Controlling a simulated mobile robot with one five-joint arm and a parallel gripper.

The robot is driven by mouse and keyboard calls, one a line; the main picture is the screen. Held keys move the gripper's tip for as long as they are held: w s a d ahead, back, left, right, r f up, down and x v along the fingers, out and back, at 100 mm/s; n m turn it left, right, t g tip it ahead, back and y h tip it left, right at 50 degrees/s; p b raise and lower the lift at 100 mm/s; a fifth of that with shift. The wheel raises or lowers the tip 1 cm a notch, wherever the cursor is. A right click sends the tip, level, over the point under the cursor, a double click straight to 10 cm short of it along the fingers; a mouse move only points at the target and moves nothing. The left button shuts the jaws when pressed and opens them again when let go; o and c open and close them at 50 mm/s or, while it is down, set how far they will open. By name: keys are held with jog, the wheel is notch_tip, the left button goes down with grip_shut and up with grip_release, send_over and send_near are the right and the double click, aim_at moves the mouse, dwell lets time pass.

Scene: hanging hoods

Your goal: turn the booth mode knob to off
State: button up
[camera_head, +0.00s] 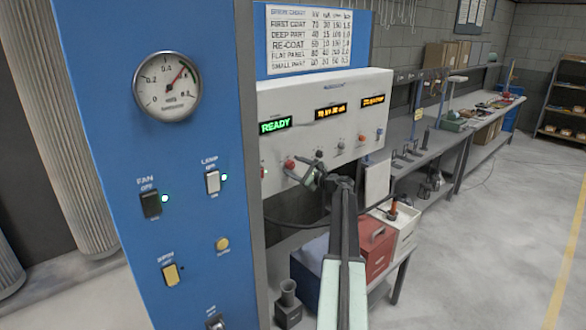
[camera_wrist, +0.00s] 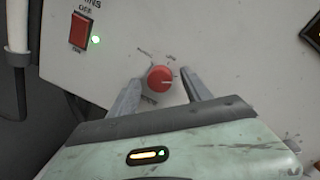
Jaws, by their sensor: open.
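A round red knob (camera_wrist: 160,78) with a pale pointer line toward the right sits on a white panel in the wrist view. Print around it is too blurred to read, so I cannot confirm it is the booth mode knob. My gripper (camera_wrist: 161,84) is open, with one finger on each side of the knob; I cannot tell whether they touch it. In the head view the red knob (camera_head: 289,164) is on the white control box (camera_head: 300,105), with my gripper (camera_head: 304,176) just at its right.
A red rocker switch (camera_wrist: 79,31) with a green light is at the upper left of the knob. A dark knob (camera_head: 319,154) and a grey knob (camera_head: 341,146) are farther right. The blue column (camera_head: 200,130) stands at the left. A red box (camera_head: 375,245) sits below.

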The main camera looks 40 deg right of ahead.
jog(key=shift+w, duration=0.15)
jog(key=c, duration=1.1)
jog(key=shift+a, duration=0.2)
grip_shut()
jog(key=shift+d, duration=0.15)
jog(key=shift+n, duration=0.4)
jog(key=n+p, duration=0.1)
jog(key=n, duration=0.3)
jog(key=shift+n, duration=0.3)
jog(key=n, duration=0.6)
jog(key=shift+g+h+p, duration=0.3)
jog(key=shift+g, duration=0.1)
